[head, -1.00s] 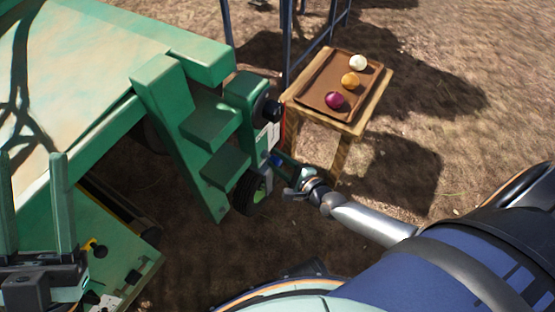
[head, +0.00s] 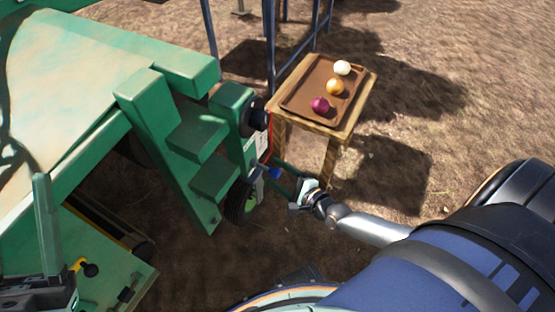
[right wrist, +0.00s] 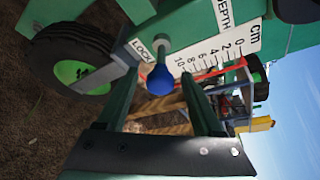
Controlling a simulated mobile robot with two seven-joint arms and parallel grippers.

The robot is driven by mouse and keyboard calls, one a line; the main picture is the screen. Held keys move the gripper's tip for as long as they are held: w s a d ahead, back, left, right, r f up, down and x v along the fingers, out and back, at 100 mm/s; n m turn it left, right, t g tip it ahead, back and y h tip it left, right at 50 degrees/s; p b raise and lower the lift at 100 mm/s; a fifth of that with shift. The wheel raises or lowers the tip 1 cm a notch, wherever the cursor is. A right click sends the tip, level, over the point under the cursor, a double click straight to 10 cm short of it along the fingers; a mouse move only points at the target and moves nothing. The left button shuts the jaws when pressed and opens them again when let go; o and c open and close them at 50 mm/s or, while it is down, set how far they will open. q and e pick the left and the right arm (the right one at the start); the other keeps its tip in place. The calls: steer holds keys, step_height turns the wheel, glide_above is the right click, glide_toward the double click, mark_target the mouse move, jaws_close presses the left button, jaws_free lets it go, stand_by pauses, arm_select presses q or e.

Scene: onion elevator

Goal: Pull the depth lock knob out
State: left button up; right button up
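The depth lock knob (right wrist: 160,80) is a blue ball on a short metal shaft, beside a "LOCK" label, in the right wrist view. It also shows in the head view (head: 275,173), on the side of the green machine. My right gripper (head: 283,178) reaches to it. In the right wrist view its two green fingers (right wrist: 160,76) are apart, one on each side of the knob, with a visible gap on both sides. My left gripper (head: 20,225) is at the left edge of the head view; one upright finger shows, the other is cut off.
A white depth scale (right wrist: 210,58) in cm is beside the knob. A black wheel with a green hub (right wrist: 75,70) is close on the left. A wooden table (head: 348,118) with a brown tray (head: 303,108) of three onions stands behind. Open dirt lies to the right.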

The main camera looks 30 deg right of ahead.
arm_select(q)
steer(key=r+p, duration=0.3)
steer(key=shift+a+r+m, duration=0.25)
steer(key=shift+r+m, duration=0.05)
arm_select(e)
steer(key=v, duration=1.2)
steer(key=shift+s, duration=0.25)
arm_select(q)
steer(key=shift+d+f, duration=0.1)
steer(key=shift+f, duration=0.05)
